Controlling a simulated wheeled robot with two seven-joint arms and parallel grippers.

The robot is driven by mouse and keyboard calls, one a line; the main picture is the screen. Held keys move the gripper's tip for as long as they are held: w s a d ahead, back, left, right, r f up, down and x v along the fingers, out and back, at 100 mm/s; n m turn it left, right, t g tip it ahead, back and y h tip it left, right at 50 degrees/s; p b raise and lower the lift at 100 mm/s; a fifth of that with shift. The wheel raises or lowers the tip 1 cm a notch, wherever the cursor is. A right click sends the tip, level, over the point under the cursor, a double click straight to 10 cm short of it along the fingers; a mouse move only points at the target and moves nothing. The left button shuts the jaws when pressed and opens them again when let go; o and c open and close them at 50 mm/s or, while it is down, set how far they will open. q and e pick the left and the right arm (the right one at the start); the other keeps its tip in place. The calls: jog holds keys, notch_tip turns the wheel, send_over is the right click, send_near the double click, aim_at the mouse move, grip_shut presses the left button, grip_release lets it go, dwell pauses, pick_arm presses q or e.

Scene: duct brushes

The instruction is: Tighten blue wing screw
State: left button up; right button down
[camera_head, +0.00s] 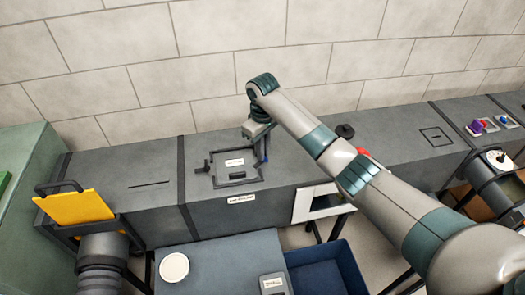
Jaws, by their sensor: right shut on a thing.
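A square dark access panel (236,177) with a pale label and a black handle sits on top of the grey duct. The blue wing screw (265,152) is at the panel's right edge, mostly hidden by my right gripper. My right arm comes in from the lower right and bends down over that edge. My right gripper (260,139) is shut on the blue wing screw; its fingertips are small and partly hidden. A black latch-like piece (202,167) is at the panel's left edge. My left gripper is not in view.
A yellow plate (75,206) stands in a slot at the left. A grey table (220,262) with a round white lid (174,267) and a blue bin (325,268) are in front. A black knob (345,131) and a purple item (477,126) are to the right.

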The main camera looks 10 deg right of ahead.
jog(key=m, duration=0.6)
jog(key=shift+w+r, duration=0.1)
jog(key=shift+r, duration=0.05)
jog(key=shift+m, duration=0.3)
jog(key=c, duration=1.9)
grip_release()
jog(key=shift+o, duration=0.2)
jog(key=shift+r+b, duration=0.3)
jog(key=shift+r, duration=0.1)
notch_tip(320, 180, up, 16)
jog(key=shift+r, duration=0.25)
jog(key=shift+s+f, duration=0.1)
jog(key=shift+s, duration=0.1)
